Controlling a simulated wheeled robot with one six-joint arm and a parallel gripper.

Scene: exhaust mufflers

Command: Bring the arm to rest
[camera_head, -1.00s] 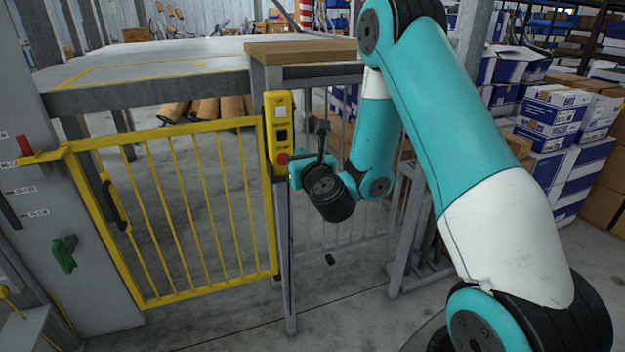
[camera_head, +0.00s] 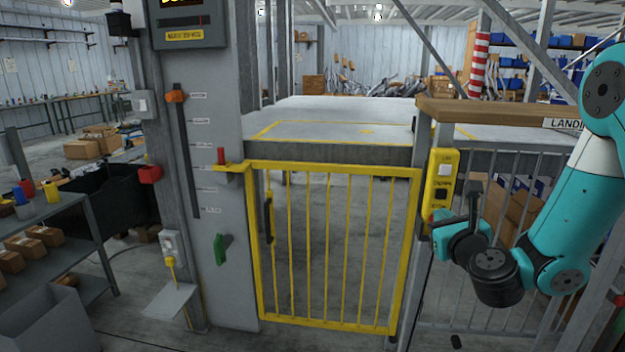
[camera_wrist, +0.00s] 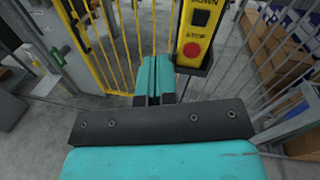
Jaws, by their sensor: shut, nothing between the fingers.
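My gripper (camera_head: 440,222) is at the right in the head view, beside the lower part of a yellow control box (camera_head: 440,180). In the wrist view, the teal fingers of my gripper (camera_wrist: 154,78) are pressed together with nothing between them. The control box (camera_wrist: 194,30) shows there just to the right of the fingertips, with a red STOP button and a dark DOWN button. I cannot tell whether the fingers touch the box. My arm is bent, with its upper part cut off by the right edge of the head view.
A yellow barred gate (camera_head: 335,250) spans the opening below a grey platform (camera_head: 350,118). A grey column (camera_head: 205,140) with a green handle (camera_head: 219,249) stands left of it. Grey railings (camera_head: 480,290) stand close behind my wrist. A shelf with boxes (camera_head: 45,245) is at far left.

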